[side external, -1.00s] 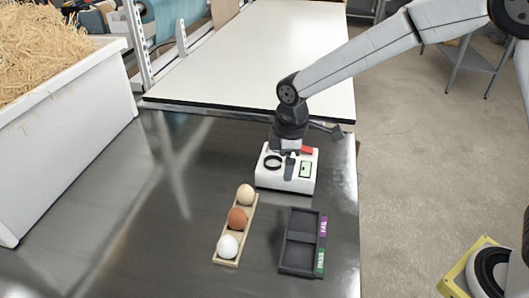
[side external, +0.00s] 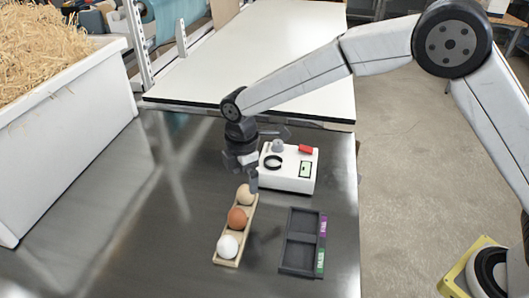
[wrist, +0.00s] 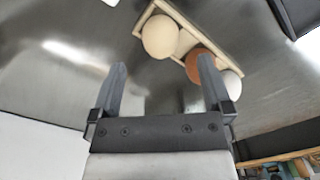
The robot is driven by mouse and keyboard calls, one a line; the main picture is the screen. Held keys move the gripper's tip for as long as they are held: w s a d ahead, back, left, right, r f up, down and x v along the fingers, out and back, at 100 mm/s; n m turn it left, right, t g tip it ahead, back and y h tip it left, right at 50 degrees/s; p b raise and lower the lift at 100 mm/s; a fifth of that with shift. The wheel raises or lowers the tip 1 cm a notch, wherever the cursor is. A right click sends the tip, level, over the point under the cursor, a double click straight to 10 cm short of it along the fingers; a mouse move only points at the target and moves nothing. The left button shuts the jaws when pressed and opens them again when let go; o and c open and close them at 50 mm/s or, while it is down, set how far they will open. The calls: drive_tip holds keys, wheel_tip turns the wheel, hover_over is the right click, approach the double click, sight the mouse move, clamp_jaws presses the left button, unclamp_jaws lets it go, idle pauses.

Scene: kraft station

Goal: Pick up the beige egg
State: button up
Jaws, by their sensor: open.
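The beige egg (side external: 244,195) sits at the far end of a wooden holder (side external: 226,262), in a row with a brown egg (side external: 237,219) and a white egg (side external: 228,246). My gripper (side external: 248,180) is just above and behind the beige egg, partly overlapping it in the side view. In the wrist view, my gripper (wrist: 162,78) is open with nothing between its fingers. There the beige egg (wrist: 160,36) lies beyond the fingertips, and the right finger partly covers the brown egg (wrist: 200,66). I cannot tell the exact height above the egg.
A white device (side external: 287,182) with a black ring, a red part and a small green display stands right of the gripper. A dark two-compartment tray (side external: 299,255) with purple and green labels lies right of the holder. A white bin of straw (side external: 60,135) is at left; metal table between is clear.

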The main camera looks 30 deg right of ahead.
sight(245, 185)
drive_tip(key=shift+f, duration=0.35)
drive_tip(key=shift+f, duration=0.1)
drive_tip(key=shift+f, duration=2.45)
drive_tip(key=c, duration=1)
